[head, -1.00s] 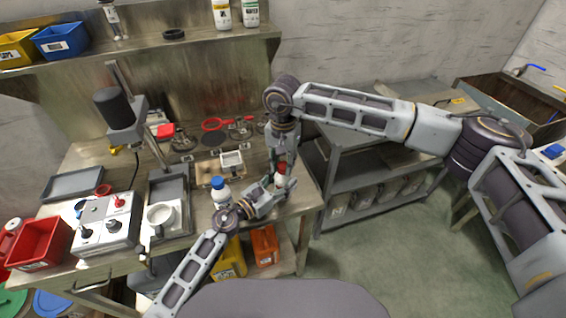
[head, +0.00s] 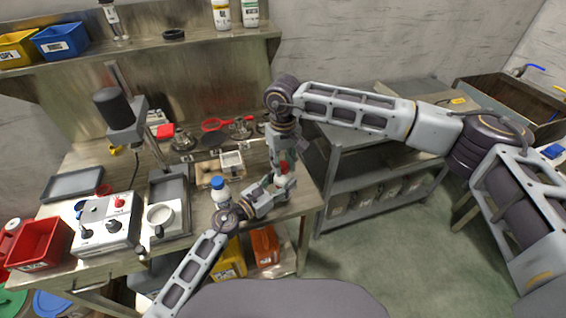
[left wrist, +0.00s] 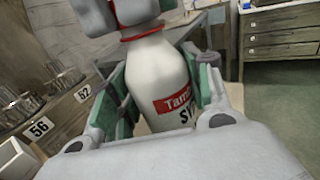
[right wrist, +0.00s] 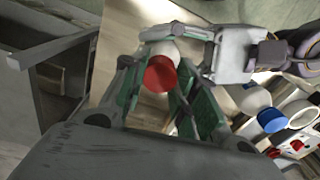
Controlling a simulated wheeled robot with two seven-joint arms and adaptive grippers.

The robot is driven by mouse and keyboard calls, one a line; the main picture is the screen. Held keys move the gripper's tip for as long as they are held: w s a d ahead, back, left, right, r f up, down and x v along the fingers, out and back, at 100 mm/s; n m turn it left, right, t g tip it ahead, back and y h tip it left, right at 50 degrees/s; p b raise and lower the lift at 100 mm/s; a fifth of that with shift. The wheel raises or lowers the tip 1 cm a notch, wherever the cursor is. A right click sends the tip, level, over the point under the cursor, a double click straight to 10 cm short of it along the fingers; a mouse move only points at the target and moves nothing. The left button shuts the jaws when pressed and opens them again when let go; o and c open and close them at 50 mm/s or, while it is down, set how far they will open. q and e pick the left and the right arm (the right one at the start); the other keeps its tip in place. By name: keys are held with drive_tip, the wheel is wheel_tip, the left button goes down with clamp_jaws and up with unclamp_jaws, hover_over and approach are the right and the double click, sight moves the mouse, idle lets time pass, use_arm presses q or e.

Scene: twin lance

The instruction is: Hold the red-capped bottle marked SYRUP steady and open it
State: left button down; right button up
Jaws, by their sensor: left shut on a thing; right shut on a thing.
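The white SYRUP bottle (head: 284,182) stands upright near the bench's right front. In the left wrist view the bottle (left wrist: 158,84) shows a partly hidden red-and-black label and a red edge at its neck. My left gripper (head: 274,188) is shut on the bottle's body from the side. My right gripper (head: 283,164) comes down from above and is shut on the red cap. In the right wrist view the red cap (right wrist: 160,74) sits between the fingers, above the white bottle. Most of the cap is hidden in the head and left wrist views.
A blue-capped white bottle (head: 219,191) stands just left of my left gripper. Yellow (head: 229,262) and orange bins (head: 265,246) are below the bench edge. Open floor lies to the right.

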drive_tip(key=n, duration=0.3)
drive_tip(key=shift+w+n, duration=0.1)
drive_tip(key=shift+n, duration=2)
drive_tip(key=o, duration=1.1)
drive_tip(key=shift+r, duration=2.3)
